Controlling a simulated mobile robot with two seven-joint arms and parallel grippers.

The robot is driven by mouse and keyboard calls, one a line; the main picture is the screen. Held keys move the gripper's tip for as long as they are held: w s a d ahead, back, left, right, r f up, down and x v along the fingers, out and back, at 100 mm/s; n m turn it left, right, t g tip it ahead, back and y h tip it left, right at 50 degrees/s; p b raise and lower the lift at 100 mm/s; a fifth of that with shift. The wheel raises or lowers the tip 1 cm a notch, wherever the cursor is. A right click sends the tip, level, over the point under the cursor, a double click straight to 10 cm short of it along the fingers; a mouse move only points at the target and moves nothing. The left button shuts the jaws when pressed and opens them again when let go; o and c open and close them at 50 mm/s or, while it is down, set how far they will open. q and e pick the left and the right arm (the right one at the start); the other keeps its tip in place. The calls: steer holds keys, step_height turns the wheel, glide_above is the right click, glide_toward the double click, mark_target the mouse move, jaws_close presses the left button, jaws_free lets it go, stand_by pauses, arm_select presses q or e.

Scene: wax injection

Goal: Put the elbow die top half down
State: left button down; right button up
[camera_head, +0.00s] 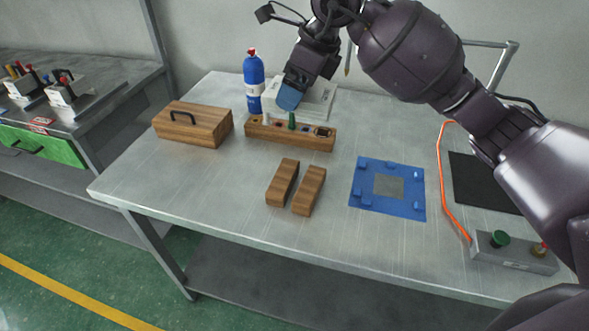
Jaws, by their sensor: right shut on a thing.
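My right gripper (293,86) reaches in from the upper right and points down over the back of the table. It is shut on a blue piece (288,98), which looks like the elbow die top half, though little of it shows. The blue piece is tilted and appears above the wooden rack, in front of the white box (318,101). The fingertips are hard to make out. A blue square plate (411,204) with small raised blocks and a grey centre lies flat on the table at the right. My left gripper is out of view.
A wooden rack (262,134) with a green piece (292,121) stands below the gripper. A blue bottle (254,78), a handled wooden box (198,128), two wooden blocks (282,184) (309,192), a black mat (480,185) and a button box (515,255) stand around. The front left tabletop is clear.

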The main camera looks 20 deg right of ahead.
step_height(320, 180, down, 19)
steer(key=shift+w+a+r+b, duration=0.1)
steer(key=shift+a+r+b, duration=0.1)
steer(key=shift+b, duration=0.65)
steer(key=shift+d+f, duration=0.1)
steer(key=shift+f, duration=0.5)
steer(key=o, duration=1.1)
steer(key=shift+o, duration=0.4)
